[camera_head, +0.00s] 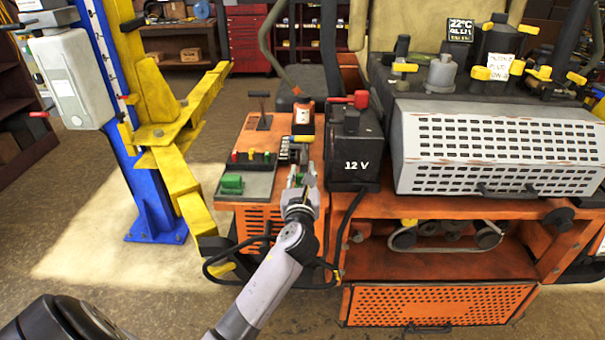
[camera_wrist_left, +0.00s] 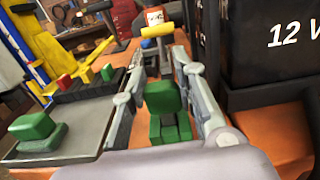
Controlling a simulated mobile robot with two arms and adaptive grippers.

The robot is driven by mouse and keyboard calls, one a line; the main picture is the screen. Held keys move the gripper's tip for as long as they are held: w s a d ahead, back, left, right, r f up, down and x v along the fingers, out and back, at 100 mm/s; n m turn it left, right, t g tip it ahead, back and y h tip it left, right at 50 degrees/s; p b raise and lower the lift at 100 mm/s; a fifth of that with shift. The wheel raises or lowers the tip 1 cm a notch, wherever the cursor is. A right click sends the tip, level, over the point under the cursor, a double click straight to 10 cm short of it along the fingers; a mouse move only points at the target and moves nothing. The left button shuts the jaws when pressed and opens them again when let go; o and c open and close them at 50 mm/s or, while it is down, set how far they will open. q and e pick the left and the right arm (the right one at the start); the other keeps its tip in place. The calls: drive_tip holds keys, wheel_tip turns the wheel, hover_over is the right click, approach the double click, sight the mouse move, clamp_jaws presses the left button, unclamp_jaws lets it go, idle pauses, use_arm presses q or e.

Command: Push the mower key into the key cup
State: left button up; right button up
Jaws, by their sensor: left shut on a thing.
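My left gripper (camera_head: 301,176) is over the orange deck, left of the black 12 V battery. It is shut on a green stepped block, which I take for the mower key; in the left wrist view the green block (camera_wrist_left: 163,112) sits between the two grey fingers (camera_wrist_left: 162,60). The lower part of the block is partly hidden by the wrist. I cannot make out the key cup for certain. A similar green block (camera_head: 232,184) sits on the grey plate to the left; it also shows in the left wrist view (camera_wrist_left: 38,130). My right gripper is not in view.
The 12 V battery (camera_head: 354,150) stands close to the right of the gripper. A lever block (camera_head: 250,161) with red, yellow and green knobs is to the left. An orange-framed meter (camera_head: 303,119) stands behind. A yellow lift arm (camera_head: 180,178) is farther left.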

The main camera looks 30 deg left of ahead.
use_arm(q)
drive_tip(key=shift+f+b, duration=0.45)
drive_tip(key=shift+f, duration=0.3)
drive_tip(key=o, duration=1)
drive_tip(key=shift+o, duration=0.2)
drive_tip(key=v, duration=1.2)
drive_tip(key=shift+s+a, duration=0.1)
